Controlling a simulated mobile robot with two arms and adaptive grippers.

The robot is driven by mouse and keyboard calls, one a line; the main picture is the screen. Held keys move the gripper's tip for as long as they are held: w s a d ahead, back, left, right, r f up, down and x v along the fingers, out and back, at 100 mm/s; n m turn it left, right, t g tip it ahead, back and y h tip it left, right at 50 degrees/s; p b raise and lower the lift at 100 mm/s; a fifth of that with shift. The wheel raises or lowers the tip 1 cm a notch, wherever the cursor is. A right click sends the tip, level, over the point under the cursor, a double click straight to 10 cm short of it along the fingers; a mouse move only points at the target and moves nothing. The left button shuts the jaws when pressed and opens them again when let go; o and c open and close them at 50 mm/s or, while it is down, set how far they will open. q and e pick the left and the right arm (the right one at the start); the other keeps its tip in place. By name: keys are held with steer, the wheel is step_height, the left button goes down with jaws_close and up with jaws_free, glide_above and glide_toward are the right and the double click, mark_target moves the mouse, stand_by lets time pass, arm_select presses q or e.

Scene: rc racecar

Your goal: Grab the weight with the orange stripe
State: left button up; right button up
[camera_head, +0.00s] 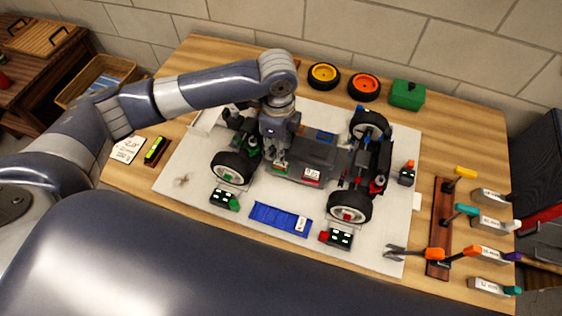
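No weight with a clearly orange stripe can be made out in the head view. A small block with a white label and red edge (312,175) lies on the car's middle. A small block with green and reddish colouring (280,168) sits just below my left gripper (277,152). Its stripe is too small to read. My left gripper points down over the middle of the RC car (318,152), close to that block. Its fingertips are small and partly merged with the car, so I cannot tell whether they hold anything. My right gripper is out of view.
The car stands on a white mat (190,180) on the wooden table (140,180). Small scales with green (222,198), red (340,238) and orange (407,176) ends lie around it. A blue tray (268,217) lies in front. A tool rack (438,225) stands right; loose wheels (364,87) lie behind.

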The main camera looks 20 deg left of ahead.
mark_target(280, 166)
arm_select(q)
steer(key=f, duration=0.3)
steer(key=f+p, duration=0.1)
steer(key=f, duration=0.3)
steer(key=shift+w+d+f, duration=0.15)
steer(key=shift+d+f, duration=0.05)
steer(key=shift+f, duration=0.1)
steer(key=shift+c, duration=0.5)
jaws_close()
